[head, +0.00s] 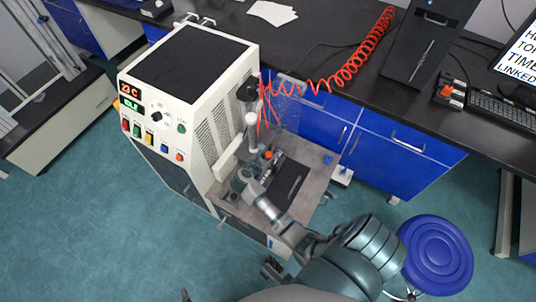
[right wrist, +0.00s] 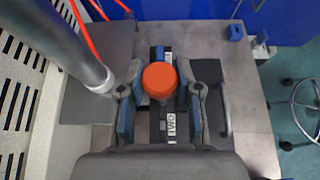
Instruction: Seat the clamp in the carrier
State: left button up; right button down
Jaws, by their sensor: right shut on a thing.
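My right gripper (head: 246,180) reaches down to the machine's work deck; it also shows in the right wrist view (right wrist: 160,108). Its two blue-padded fingers stand on either side of what looks like the clamp, a dark and pale part with a round orange knob (right wrist: 160,80) and white lettering. The gripper is shut on it. The orange knob also shows in the head view (head: 268,154), just beyond the fingers. The clamp's underside is hidden, and I cannot tell whether it touches the carrier. I cannot clearly pick out the carrier. My left gripper is not in view.
The white machine (head: 190,85) with buttons and displays stands left of the deck. A grey vertical cylinder (right wrist: 62,45) rises close to the left finger. A dark plate (head: 287,181) lies right of the gripper. Red coiled hoses (head: 340,82) hang behind. A blue stool (head: 436,255) stands right.

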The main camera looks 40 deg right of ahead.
jog(key=shift+f+b, duration=0.85)
jog(key=shift+f, duration=0.25)
dwell(0.5)
jog(key=c, duration=0.7)
grip_release()
jog(key=v, duration=1.2)
jog(key=shift+a+f, duration=0.1)
